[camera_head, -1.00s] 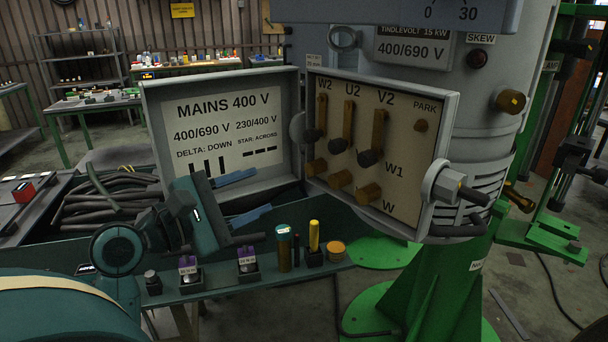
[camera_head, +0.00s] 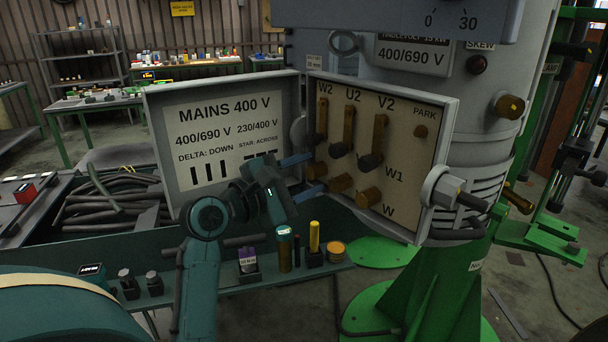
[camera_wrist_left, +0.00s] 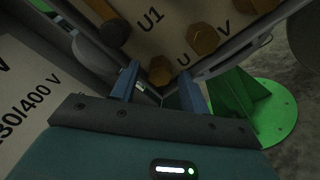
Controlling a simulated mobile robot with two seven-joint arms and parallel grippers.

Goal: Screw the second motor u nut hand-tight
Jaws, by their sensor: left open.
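The open terminal box (camera_head: 408,150) on the motor holds a panel with brass bars, dark nuts and a lower row of brass hex nuts. The U nut (camera_head: 316,168) is the leftmost of that row. My left gripper (camera_head: 306,176) is at the box's lower left edge, its blue fingers open and pointing at the panel. In the left wrist view, the U nut (camera_wrist_left: 160,70) appears ahead between the fingers of my left gripper (camera_wrist_left: 160,88). I cannot tell whether they touch it. My right gripper is not in view.
The box's open lid (camera_head: 228,115) stands close behind my left wrist. A tool shelf (camera_head: 215,284) with several small items runs below. Green motor supports (camera_head: 430,290) stand at the lower right.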

